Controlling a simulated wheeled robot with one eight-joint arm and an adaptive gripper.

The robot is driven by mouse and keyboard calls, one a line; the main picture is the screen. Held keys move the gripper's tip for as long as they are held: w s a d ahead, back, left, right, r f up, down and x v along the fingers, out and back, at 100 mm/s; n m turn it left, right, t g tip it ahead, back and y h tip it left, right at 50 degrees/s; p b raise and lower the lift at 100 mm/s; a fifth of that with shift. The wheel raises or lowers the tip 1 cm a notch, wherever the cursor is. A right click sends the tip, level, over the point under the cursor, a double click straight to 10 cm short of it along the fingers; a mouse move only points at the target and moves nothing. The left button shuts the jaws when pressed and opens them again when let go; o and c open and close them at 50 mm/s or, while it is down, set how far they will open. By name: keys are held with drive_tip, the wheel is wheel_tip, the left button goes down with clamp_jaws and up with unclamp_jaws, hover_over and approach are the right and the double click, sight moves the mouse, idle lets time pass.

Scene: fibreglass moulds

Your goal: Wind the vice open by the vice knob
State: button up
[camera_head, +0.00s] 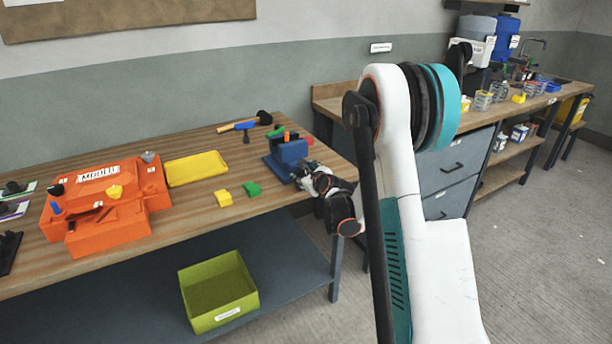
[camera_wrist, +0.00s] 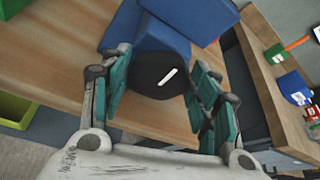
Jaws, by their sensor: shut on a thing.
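The blue vice (camera_head: 291,153) stands at the right end of the wooden bench. In the wrist view its blue body (camera_wrist: 155,38) fills the top middle. The vice knob (camera_wrist: 158,72) is a dark round face with a slanted white mark, at the near end of the vice. My gripper (camera_wrist: 158,88) is shut on the knob, with one teal-padded finger on each side of it. In the head view my gripper (camera_head: 306,178) is at the vice's right front side, and the knob is hidden there.
A green bin (camera_head: 214,312) sits below. A second bench (camera_head: 330,105) stands at right.

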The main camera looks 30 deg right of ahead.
drive_tip(key=o, duration=1.1)
drive_tip(key=shift+c, duration=0.2)
drive_tip(key=v, duration=1.2)
drive_tip(key=shift+f, duration=0.1)
